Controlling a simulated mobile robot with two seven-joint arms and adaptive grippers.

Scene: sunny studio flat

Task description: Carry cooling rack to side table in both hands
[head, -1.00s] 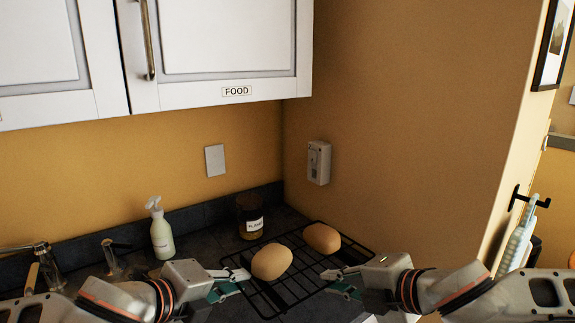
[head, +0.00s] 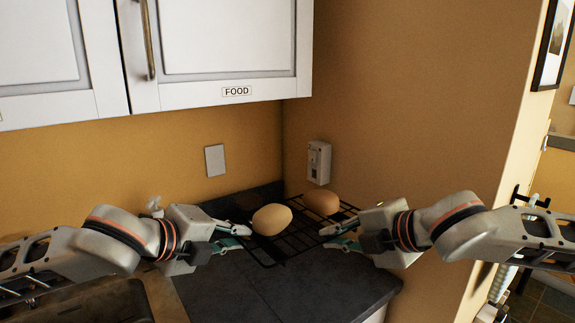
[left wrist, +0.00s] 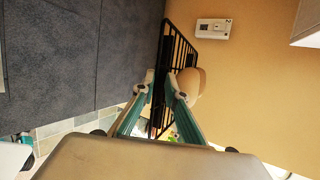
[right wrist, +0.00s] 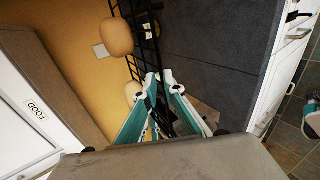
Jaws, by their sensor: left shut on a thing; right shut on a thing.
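The black wire cooling rack (head: 292,243) is held up above the dark counter, roughly level. A pale bread roll (head: 272,219) and a browner roll (head: 321,202) rest on it. My left gripper (head: 246,237) is shut on the rack's left edge; in the left wrist view the rack (left wrist: 181,50) runs between the fingers. My right gripper (head: 333,237) is shut on the rack's right edge, and its fingers close around the wires in the right wrist view (right wrist: 162,88). The side table cannot be made out.
The dark counter (head: 260,295) below the rack is clear in front. A soap bottle's pump (head: 154,205) shows behind my left arm. A wall with a white device (head: 318,162) stands close behind the rack; white cabinets (head: 230,60) hang above. Open floor (head: 545,305) lies at the right.

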